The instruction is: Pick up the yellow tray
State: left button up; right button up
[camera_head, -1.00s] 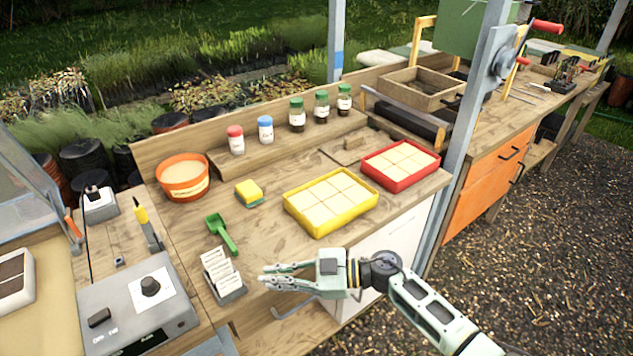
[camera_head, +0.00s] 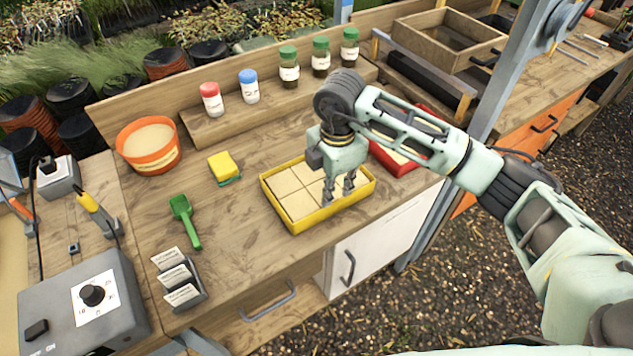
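The yellow tray (camera_head: 281,214) lies flat on the wooden bench and holds several pale square blocks. My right gripper (camera_head: 339,199) points down over the right part of the tray, near its front rim. Its two fingers are apart with a gap between them, and the gripper's body and fingers hide part of the tray's back right side. I cannot tell whether the fingertips touch the tray or the blocks. My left gripper is not in view.
A red tray (camera_head: 389,160) stands close on the right, partly behind my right arm. A yellow-green sponge (camera_head: 224,167), green scoop (camera_head: 185,220), orange pot (camera_head: 150,158) and label holder (camera_head: 180,282) stand left. Several jars line the back shelf (camera_head: 232,118).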

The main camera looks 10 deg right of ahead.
aim_at(335, 202)
jog(key=f, duration=0.1)
jog(key=f+p, duration=0.1)
jog(key=f, duration=0.2)
jog(key=shift+w+d+f+p, duration=0.1)
jog(key=shift+d+f+p, duration=0.1)
jog(key=shift+d+p, duration=0.15)
jog(key=shift+f, duration=0.1)
grip_shut()
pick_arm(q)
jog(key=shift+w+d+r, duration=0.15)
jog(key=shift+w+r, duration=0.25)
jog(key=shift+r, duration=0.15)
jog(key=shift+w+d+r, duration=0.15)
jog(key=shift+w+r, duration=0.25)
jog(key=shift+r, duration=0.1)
